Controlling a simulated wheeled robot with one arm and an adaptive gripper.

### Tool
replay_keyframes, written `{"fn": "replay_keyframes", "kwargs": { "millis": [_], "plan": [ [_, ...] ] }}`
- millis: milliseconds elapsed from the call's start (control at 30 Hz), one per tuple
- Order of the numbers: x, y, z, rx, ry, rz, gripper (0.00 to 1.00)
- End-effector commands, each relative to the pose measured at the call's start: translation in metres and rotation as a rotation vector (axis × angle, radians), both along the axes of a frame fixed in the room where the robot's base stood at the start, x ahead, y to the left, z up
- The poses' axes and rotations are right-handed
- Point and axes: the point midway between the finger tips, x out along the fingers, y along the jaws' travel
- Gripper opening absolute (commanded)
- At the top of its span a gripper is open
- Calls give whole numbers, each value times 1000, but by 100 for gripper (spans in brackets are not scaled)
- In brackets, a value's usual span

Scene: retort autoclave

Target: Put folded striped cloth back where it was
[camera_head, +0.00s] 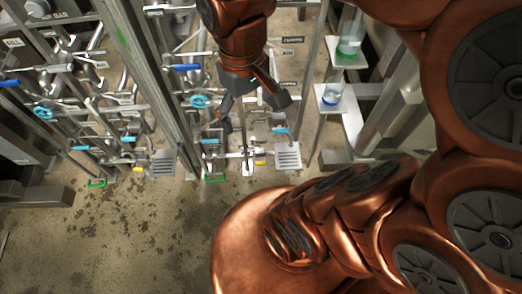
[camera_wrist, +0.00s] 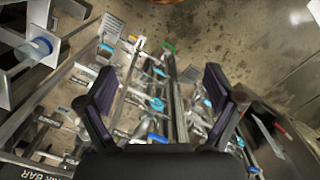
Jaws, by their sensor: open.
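I cannot make out a folded striped cloth in either view. My gripper (camera_head: 252,108) is open over the pipework in the head view, with nothing seen between its fingers. In the wrist view its two dark fingers (camera_wrist: 160,84) stand wide apart, with pipes and valves below and beyond them. Two grey slotted plates, one at the left (camera_head: 163,163) and one at the right (camera_head: 288,156), look striped but appear to be rigid parts low on the rack. My arm hides much of the right side of the head view.
Pipe racks with blue-handled valves (camera_head: 187,67) fill the upper left and middle. A metal post (camera_head: 150,75) stands between them. White shelves at the right hold a green-marked jar (camera_head: 350,45) and a blue-marked jar (camera_head: 332,95). The stained floor (camera_head: 120,235) is open at the lower left.

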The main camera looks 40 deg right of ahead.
Motion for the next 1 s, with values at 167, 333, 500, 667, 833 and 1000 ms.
{"fn": "replay_keyframes", "kwargs": {
  "millis": [167, 333, 500, 667, 833, 1000],
  "plan": [
    [-44, 15, -37, 2, 70, -12, 92],
    [-63, 20, -53, 5, 95, -25, 92],
    [-65, 21, -55, 6, 98, -28, 92],
    [-65, 21, -55, 6, 98, -28, 92],
    [-65, 21, -55, 6, 99, -28, 92],
    [-65, 20, -55, 6, 99, -28, 92]
  ]
}}
